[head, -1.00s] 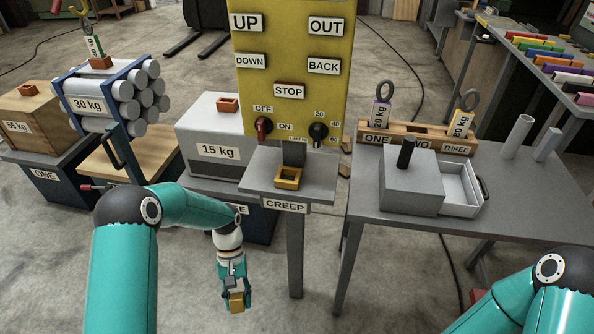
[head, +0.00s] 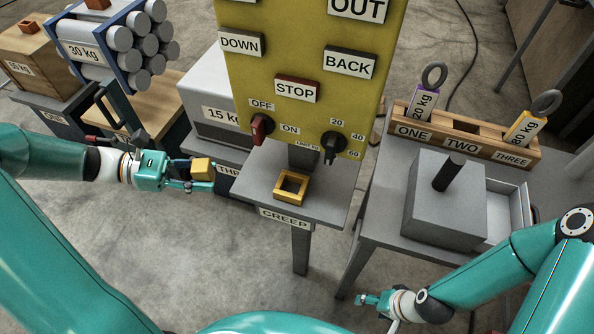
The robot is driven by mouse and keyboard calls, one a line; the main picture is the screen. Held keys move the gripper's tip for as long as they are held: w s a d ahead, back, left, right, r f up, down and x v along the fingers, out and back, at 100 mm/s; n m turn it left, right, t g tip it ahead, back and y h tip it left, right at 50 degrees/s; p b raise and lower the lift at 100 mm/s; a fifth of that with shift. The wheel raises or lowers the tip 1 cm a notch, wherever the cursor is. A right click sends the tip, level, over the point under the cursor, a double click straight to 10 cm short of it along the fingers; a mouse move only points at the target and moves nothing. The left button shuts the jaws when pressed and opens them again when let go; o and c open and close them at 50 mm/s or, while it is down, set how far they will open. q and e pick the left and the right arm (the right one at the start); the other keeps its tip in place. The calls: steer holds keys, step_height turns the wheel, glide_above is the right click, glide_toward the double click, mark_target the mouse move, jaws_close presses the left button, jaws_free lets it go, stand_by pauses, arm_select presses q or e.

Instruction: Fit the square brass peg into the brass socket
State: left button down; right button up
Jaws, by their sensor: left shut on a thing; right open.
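The square brass peg (head: 202,169) is a small yellow block in the left part of the head view. My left gripper (head: 193,171) is shut on it and holds it in the air, left of the small grey CREEP stand. The brass socket (head: 291,188) is a square yellow frame with an open middle, lying on the stand's top. The peg and socket are clearly apart. My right gripper (head: 374,301) is open and empty, low in the view near the floor, in front of the grey table.
A yellow control panel (head: 310,75) with buttons and knobs rises behind the CREEP stand (head: 256,185). A 15 kg box (head: 215,100) stands behind the peg. A grey block (head: 445,205) with a dark post and a wooden rack (head: 465,135) stand on the right table.

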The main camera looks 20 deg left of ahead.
arm_select(q)
steer(key=p, duration=0.2)
glide_above(289, 191)
steer(key=a, duration=0.3)
steer(key=shift+s+a+r, duration=0.1)
steer(key=shift+s, duration=0.35)
steer(key=d, duration=0.1)
steer(key=w+d+p, duration=0.1)
steer(key=d, duration=0.1)
steer(key=shift+w+d, duration=0.1)
steer(key=shift+d, duration=0.2)
steer(key=shift+a+f, duration=0.1)
steer(key=shift+f, duration=0.45)
steer(key=shift+a+f, duration=0.15)
steer(key=shift+f, duration=0.1)
steer(key=shift+f+b, duration=0.65)
steer(key=c, duration=0.7)
jaws_free()
steer(key=shift+s, duration=0.2)
steer(key=shift+w, duration=0.1)
